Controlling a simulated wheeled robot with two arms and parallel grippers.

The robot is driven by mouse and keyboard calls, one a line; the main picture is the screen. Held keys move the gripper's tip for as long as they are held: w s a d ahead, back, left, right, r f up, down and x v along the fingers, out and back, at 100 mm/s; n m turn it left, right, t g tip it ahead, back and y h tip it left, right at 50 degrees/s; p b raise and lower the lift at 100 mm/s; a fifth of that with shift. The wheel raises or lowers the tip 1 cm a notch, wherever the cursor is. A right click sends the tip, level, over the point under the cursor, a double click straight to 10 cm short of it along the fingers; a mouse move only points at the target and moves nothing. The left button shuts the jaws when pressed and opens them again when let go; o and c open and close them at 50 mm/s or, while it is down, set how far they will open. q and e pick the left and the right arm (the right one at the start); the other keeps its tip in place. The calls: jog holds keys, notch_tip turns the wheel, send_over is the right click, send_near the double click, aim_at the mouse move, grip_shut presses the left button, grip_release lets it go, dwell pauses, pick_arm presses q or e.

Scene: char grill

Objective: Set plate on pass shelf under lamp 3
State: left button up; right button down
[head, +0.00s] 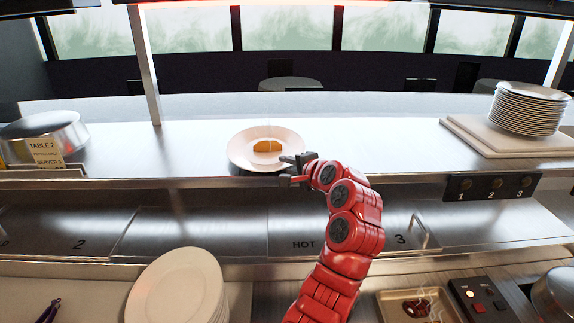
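A white plate (250,157) with a golden-brown piece of food (267,145) is at the front edge of the steel pass shelf (205,145). No lamp is clearly identifiable; only bright fixture edges show at the top. My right gripper is not in view.
Stacked plates (530,108) stand on a board at the shelf's right. A metal pan (45,132) and a ticket card (45,153) are at the left. A switch panel (492,187) is numbered 1 to 3. Shelf space right of the plate is clear. More plates (178,287) are below.

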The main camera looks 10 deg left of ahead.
pick_arm(q)
jog(key=shift+s+d, duration=0.25)
jog(key=shift+d, duration=0.15)
jog(key=b+v, duration=0.4)
jog(key=v, duration=0.7)
jog(key=shift+s, duration=0.1)
